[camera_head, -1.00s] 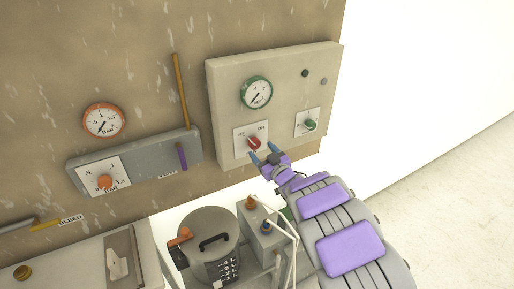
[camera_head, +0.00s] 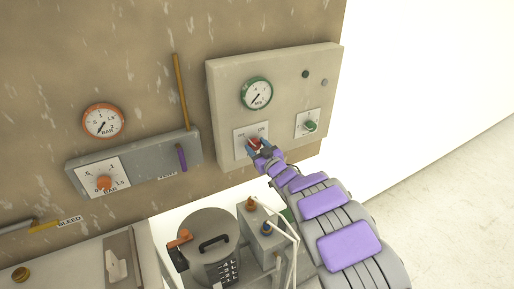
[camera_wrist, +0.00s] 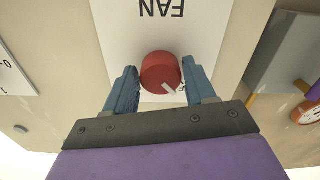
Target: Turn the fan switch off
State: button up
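The fan switch is a red round knob (camera_wrist: 161,72) with a white pointer mark, on a white plate (camera_wrist: 200,35) lettered FAN, which appears upside down in the wrist view. In the head view the red knob (camera_head: 254,142) sits on the beige panel (camera_head: 225,75), with ON and OFF lettering above it. My gripper (camera_wrist: 163,84) has its two blue fingers on either side of the knob, with small gaps visible between fingers and knob. In the head view my gripper (camera_head: 259,147) partly covers the knob and its plate.
A green-rimmed gauge (camera_head: 256,93) is above the knob, and a green knob (camera_head: 310,125) is to its right. A grey box with an orange knob (camera_head: 104,183) is at left.

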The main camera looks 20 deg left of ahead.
jog(key=shift+a, duration=0.1)
jog(key=c, duration=0.7)
jog(key=shift+n, duration=0.5)
jog(key=o, duration=1.1)
jog(key=shift+c, duration=0.2)
jog(key=p+v, duration=0.2)
jog(key=v, duration=1.5)
